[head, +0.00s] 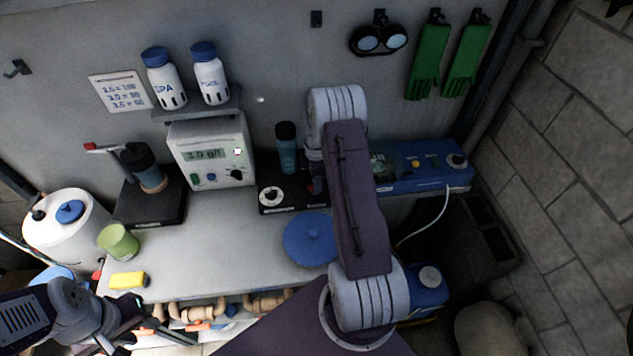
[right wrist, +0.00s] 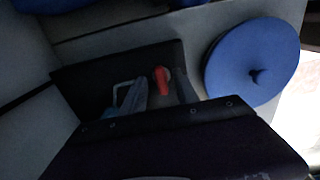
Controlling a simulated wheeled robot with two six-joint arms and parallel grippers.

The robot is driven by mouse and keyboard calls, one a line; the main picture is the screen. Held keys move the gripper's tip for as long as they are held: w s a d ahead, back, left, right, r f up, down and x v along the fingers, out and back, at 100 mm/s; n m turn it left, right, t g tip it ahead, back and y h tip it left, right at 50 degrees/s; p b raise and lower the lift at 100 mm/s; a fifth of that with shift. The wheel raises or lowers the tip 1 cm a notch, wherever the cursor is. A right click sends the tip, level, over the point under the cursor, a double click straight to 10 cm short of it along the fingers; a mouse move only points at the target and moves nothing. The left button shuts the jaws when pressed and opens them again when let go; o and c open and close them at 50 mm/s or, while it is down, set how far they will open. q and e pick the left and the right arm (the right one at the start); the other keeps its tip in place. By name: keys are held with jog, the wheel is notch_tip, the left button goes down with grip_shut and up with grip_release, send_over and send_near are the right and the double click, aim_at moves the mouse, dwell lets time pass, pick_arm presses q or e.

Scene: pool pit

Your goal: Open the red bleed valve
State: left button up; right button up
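A small red part (right wrist: 162,80), likely the red valve handle, shows in the right wrist view over a dark base beside a blue disc. In the head view a bit of red (head: 318,187) shows at the left edge of my right arm, beside a black base with a gauge (head: 270,195). The arm hides the rest there. My right gripper is hidden in the head view. In the right wrist view, dim grey shapes beside the red part may be its fingers. My left gripper (head: 130,322) is at the lower left, above the bench's front edge, apart from the valve; its finger gap is unclear.
The bench holds a blue disc (head: 310,238), a yellow sponge (head: 128,280), a green cup (head: 118,242) and a meter box (head: 212,152). A black stand (head: 150,205) has another red-ended lever (head: 100,148). A blue unit (head: 430,172) stands right of my arm. The bench's middle is clear.

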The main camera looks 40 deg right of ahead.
notch_tip(320, 180, up, 8)
jog(key=b, duration=0.1)
jog(key=shift+r, duration=0.25)
jog(key=s+a+r+n+t+b, duration=0.1)
jog(key=a+r, duration=0.1)
jog(key=a, duration=0.6)
jog(key=s+a+r+n+b, duration=0.1)
jog(key=s+a+r, duration=0.15)
jog(key=a, duration=0.55)
jog(key=s+a+f+m, duration=0.2)
jog(key=s+m, duration=0.4)
jog(key=m, duration=0.1)
jog(key=s+a+f+m, duration=0.2)
jog(key=s+f+m, duration=0.1)
jog(key=s+m, duration=0.3)
jog(key=shift+s+a+f+m, duration=0.25)
jog(key=shift+s+a+m, duration=0.15)
jog(key=shift+m, duration=0.4)
